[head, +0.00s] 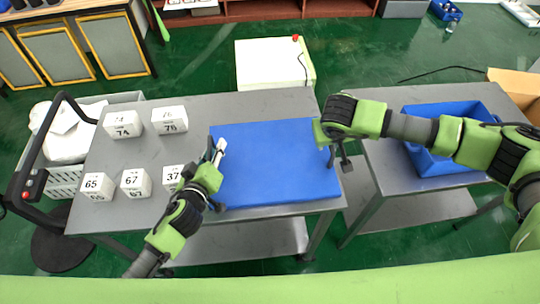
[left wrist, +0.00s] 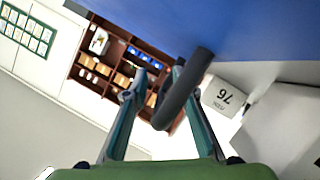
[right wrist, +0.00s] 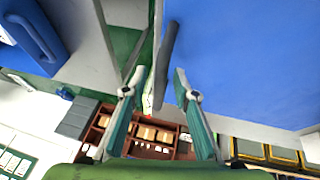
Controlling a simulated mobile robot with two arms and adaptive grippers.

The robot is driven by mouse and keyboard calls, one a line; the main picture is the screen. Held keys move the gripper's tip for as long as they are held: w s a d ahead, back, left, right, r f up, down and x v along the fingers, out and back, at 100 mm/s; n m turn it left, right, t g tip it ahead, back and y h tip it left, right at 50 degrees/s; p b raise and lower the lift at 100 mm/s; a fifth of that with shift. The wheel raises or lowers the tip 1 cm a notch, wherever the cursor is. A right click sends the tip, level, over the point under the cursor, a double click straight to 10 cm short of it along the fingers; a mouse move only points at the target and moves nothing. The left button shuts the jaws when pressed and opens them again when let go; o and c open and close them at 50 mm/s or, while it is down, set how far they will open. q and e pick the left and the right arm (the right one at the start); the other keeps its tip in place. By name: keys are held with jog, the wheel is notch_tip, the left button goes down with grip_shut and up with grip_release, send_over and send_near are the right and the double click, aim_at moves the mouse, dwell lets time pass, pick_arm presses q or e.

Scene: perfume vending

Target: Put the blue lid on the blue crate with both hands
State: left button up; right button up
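The blue lid (head: 275,165) lies flat on the left grey table. My left gripper (head: 219,150) is at the lid's left edge; in the left wrist view its fingers (left wrist: 160,72) stand apart, with a dark rim piece (left wrist: 183,88) between or in front of them. My right gripper (head: 338,160) is at the lid's right edge; in the right wrist view its fingers (right wrist: 161,70) are apart around a dark rim strip (right wrist: 167,60). I see no firm grip on either side. The blue crate (head: 437,165) stands on the right table, partly hidden by my right arm.
White numbered boxes (head: 123,124) stand on the left table (head: 200,106), left of the lid. A narrow gap separates it from the right table (head: 385,160). A white cabinet (head: 265,65) stands behind, a cardboard box (head: 515,85) at far right, and a cart handle (head: 40,150) at left.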

pick_arm(q)
grip_shut()
pick_arm(e)
grip_shut()
pick_arm(q)
jog(key=shift+r, duration=0.2)
pick_arm(e)
jog(key=shift+r, duration=0.2)
